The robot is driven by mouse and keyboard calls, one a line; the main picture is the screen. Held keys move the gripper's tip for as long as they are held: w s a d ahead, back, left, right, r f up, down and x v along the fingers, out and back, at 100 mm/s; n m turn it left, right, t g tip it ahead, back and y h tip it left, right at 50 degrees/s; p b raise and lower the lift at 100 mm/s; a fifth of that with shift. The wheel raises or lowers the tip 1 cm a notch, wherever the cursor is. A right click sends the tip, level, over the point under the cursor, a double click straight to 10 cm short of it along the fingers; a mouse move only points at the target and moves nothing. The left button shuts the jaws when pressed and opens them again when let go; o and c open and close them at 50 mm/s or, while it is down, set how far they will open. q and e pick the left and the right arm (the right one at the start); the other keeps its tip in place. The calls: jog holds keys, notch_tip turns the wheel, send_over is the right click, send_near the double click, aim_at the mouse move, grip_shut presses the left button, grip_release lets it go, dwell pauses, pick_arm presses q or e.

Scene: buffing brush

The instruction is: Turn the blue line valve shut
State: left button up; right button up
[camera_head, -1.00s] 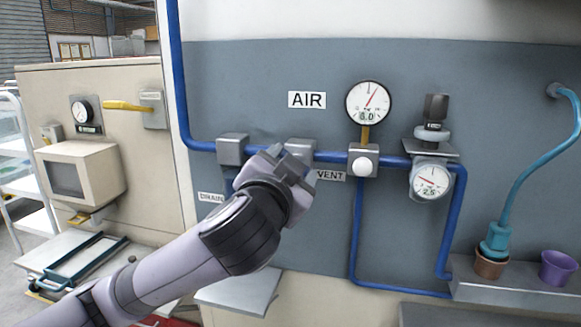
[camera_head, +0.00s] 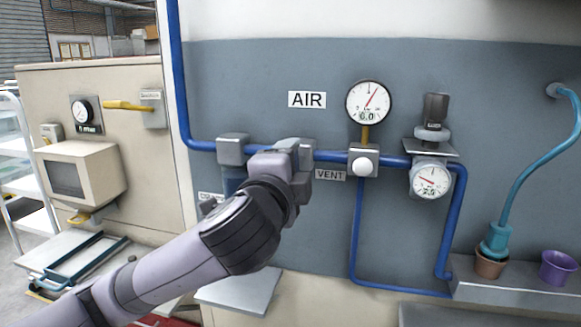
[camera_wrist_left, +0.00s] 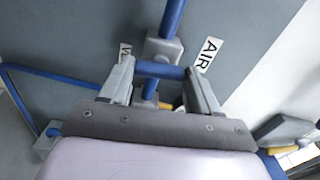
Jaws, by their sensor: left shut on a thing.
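The blue line (camera_head: 335,156) runs level across the grey panel below the AIR label (camera_head: 307,99). The valve's grey block (camera_wrist_left: 165,48) shows on this line in the left wrist view, with a blue handle bar (camera_wrist_left: 161,70) in front of it. My left gripper (camera_wrist_left: 162,82) is shut on the blue handle bar, one finger at each end. The bar lies crosswise to the pipe there. In the head view my left gripper (camera_head: 292,160) covers the handle and much of the valve. My right gripper is not in view.
A grey block (camera_head: 232,149) sits left of the valve. Right of it are the VENT label (camera_head: 330,175), a block with a white knob (camera_head: 362,166), an upper gauge (camera_head: 368,102) and a lower gauge (camera_head: 431,180). A grey shelf (camera_head: 240,290) juts out below.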

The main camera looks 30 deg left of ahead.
pick_arm(q)
jog(key=shift+m, duration=0.6)
jog(key=o, duration=1.1)
jog(key=shift+c, duration=0.2)
jog(key=shift+s, duration=0.1)
jog(key=b+v, duration=0.4)
jog(key=v, duration=0.3)
